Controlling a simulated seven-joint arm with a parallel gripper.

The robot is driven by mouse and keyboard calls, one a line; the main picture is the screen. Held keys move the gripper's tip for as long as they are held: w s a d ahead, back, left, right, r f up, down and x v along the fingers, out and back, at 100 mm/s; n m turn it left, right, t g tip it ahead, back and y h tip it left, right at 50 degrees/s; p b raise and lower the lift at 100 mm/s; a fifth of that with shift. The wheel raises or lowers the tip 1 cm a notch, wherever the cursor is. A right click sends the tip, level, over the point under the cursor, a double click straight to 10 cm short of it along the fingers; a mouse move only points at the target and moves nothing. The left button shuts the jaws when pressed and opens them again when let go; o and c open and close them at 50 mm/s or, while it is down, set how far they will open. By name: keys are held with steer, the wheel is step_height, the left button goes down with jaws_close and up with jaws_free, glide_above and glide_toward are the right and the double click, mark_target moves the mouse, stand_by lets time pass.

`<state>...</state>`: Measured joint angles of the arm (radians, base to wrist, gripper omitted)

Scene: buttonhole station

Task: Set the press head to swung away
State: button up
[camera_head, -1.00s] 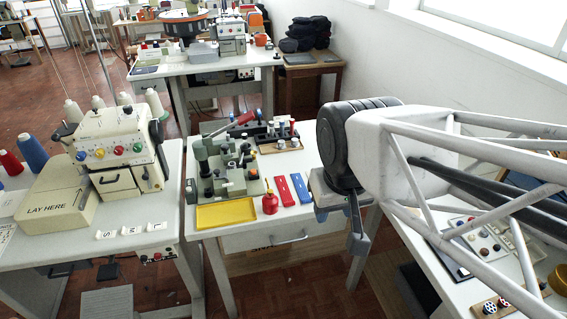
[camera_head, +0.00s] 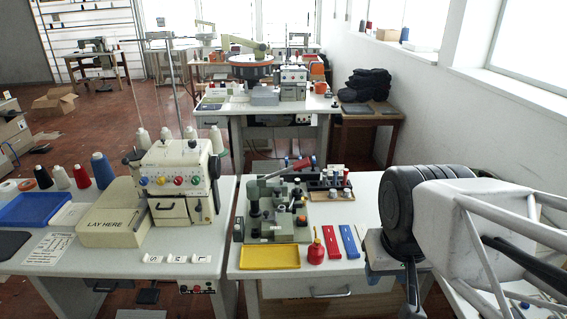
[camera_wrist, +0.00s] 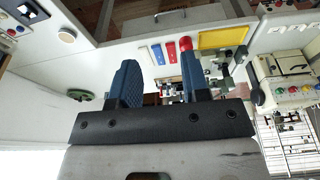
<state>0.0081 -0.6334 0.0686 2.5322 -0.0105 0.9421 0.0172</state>
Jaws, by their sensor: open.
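The grey-green press (camera_head: 278,218) stands on the middle white table. Its upper arm and head (camera_head: 266,186) sit at the top of the post, and a red-handled lever (camera_head: 300,164) points up to the right. I cannot tell from here whether the head is over the base or turned aside. My gripper (camera_head: 412,285) hangs at the table's right front, apart from the press. In the wrist view my gripper (camera_wrist: 158,78) has its two blue fingers spread with nothing between them. The press (camera_wrist: 226,66) shows there beyond the right finger, which partly hides it.
A yellow tray (camera_head: 270,257), a red oil bottle (camera_head: 316,251), a red bar (camera_head: 332,242) and a blue bar (camera_head: 349,241) lie in front of and right of the press. A rack of small parts (camera_head: 328,183) stands behind. A sewing machine (camera_head: 180,180) stands on the left table.

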steer(key=shift+o, duration=0.3)
steer(key=shift+o, duration=0.8)
steer(key=n+y, duration=0.3)
steer(key=n, duration=0.6)
glide_above(278, 189)
steer(key=s+d, duration=0.2)
step_height(278, 189, down, 10)
steer(key=shift+s+d+r+t, duration=0.1)
steer(key=shift+s+r+t, duration=0.1)
steer(key=shift+t, duration=0.1)
steer(key=shift+f, duration=0.15)
steer(key=shift+x, duration=3.8)
